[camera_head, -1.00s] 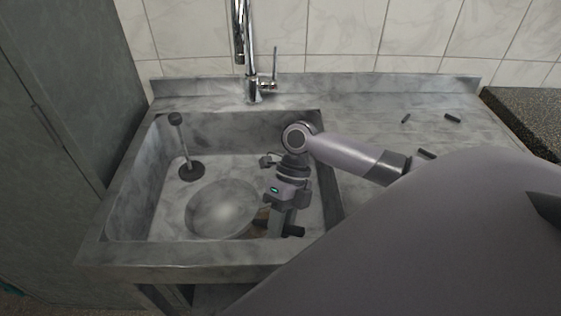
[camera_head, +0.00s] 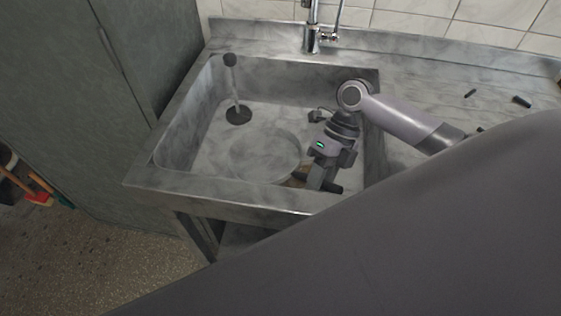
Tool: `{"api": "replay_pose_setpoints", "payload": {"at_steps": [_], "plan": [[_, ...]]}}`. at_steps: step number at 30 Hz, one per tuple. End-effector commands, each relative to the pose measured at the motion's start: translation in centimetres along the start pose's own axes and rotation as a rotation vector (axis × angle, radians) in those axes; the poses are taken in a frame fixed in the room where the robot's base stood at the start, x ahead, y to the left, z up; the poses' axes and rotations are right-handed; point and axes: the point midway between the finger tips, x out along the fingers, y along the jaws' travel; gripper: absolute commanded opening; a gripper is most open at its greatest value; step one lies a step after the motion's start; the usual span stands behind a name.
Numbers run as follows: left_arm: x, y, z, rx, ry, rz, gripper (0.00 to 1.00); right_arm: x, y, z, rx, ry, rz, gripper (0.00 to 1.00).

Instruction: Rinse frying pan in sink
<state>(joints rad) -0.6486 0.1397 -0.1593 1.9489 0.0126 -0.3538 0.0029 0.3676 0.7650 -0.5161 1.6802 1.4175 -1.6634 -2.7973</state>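The frying pan (camera_head: 265,156) is a round, shiny grey shape low in the sink (camera_head: 165,152), towards its front. It blends with the marbled sink floor, so I cannot tell whether it touches it. A brownish piece, seemingly its handle (camera_head: 298,178), shows at the pan's right, beside my gripper. My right gripper (camera_head: 322,186) reaches down into the sink from the right, with its fingers at that piece. I cannot tell whether they are closed on it. The chrome faucet (camera_head: 312,38) stands behind the sink. My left gripper is out of view.
A dark-ended plunger-like tool (camera_head: 234,90) stands in the sink's back left corner. Small dark pieces (camera_head: 521,102) lie on the right counter. A tall grey cabinet (camera_head: 130,60) borders the sink on the left. Red and orange items (camera_head: 40,197) show at far left.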

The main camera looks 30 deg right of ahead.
Motion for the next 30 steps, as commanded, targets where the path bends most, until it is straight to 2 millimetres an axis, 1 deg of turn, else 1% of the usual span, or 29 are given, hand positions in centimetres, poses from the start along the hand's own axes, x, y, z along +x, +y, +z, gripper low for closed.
{"api": "replay_pose_setpoints", "payload": {"at_steps": [5,26,30], "plan": [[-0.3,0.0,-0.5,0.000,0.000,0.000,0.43,-0.6,0.4,-0.1,-0.002,-0.002,0.000,0.00],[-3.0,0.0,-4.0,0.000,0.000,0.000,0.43,-5.3,3.2,-1.2,-0.002,-0.002,-0.001,0.00],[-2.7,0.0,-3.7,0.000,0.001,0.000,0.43,-6.0,3.6,-1.3,-0.003,-0.004,0.001,0.00]]}}
